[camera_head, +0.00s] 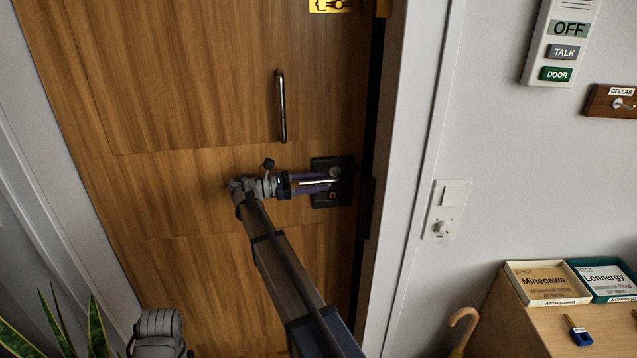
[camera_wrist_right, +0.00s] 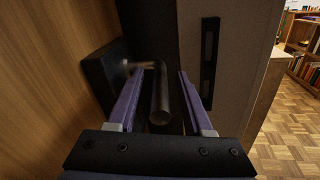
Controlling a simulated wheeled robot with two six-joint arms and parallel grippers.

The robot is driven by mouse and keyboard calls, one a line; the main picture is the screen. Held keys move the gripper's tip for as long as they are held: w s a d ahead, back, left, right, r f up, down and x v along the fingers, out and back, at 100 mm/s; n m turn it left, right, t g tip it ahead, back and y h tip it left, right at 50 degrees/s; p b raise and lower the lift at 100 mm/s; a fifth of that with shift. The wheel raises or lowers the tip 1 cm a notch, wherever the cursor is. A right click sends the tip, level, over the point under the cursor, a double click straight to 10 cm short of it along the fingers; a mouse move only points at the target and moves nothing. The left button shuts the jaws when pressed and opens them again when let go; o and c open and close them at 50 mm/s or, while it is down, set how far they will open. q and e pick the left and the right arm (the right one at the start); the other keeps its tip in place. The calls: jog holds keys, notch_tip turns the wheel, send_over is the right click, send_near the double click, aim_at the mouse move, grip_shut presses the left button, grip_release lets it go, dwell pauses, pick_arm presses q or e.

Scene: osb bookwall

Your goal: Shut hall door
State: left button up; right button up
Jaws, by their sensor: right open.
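The wooden hall door (camera_head: 200,90) fills the left and middle of the head view. A dark gap shows along its right edge beside the pale frame (camera_head: 408,150), so it looks slightly ajar. A black lock plate (camera_head: 333,202) carries a metal lever handle, whose round end (camera_wrist_right: 160,116) faces the right wrist camera. My right gripper (camera_head: 328,181) is at the lever. In the wrist view its purple fingers (camera_wrist_right: 163,75) are open, one on each side of the lever, with no clear contact. My left gripper is not in view.
A vertical pull bar (camera_head: 281,105) is on the door above the lever. A dark strike plate (camera_wrist_right: 210,62) is on the frame side. At right are a wall switch (camera_head: 444,210), an intercom (camera_head: 562,40) and a cabinet (camera_head: 510,325) with trays. A plant (camera_head: 60,325) stands lower left.

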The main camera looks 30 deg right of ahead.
jog(key=shift+s+d, duration=0.1)
jog(key=shift+d, duration=0.1)
grip_shut()
dwell(0.3)
dwell(1.1)
